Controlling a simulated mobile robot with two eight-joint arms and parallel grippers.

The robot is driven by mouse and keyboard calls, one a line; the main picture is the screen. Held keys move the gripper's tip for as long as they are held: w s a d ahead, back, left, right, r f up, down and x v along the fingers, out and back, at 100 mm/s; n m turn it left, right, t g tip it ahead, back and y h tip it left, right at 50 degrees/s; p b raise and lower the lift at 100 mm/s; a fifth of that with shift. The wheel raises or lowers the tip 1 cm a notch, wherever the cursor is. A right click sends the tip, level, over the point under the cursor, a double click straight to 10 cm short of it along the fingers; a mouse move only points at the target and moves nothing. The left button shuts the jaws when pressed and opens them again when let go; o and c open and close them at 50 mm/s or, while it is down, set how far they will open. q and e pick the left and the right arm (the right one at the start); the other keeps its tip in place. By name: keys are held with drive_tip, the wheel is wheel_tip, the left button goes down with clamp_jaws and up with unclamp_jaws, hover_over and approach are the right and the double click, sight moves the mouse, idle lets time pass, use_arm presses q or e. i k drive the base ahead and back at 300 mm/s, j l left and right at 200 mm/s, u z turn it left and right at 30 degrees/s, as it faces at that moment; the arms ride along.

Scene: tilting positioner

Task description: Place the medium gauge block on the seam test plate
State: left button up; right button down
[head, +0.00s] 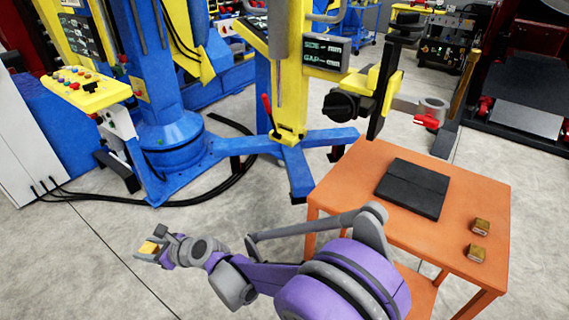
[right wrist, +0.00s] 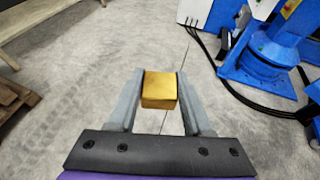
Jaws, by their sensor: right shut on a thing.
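My right gripper (head: 147,253) is at the lower left of the head view, out over the floor and well left of the table. It is shut on a gold gauge block (head: 150,247). In the right wrist view the block (right wrist: 160,88) sits between the two grey fingers, with floor behind it. I cannot tell from its size alone whether it is the medium one. The seam test plate (head: 413,188), dark with a line across it, lies flat on the orange table, with nothing on it. My left gripper is not in view.
Two more small gold-brown blocks, one (head: 481,227) behind the other (head: 476,253), stand at the right side of the orange table (head: 350,170). The blue and yellow positioner (head: 290,145) stands behind. A black cable (head: 225,175) runs along the floor.

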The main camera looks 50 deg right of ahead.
sight(422, 186)
drive_tip(key=z, duration=1.5)
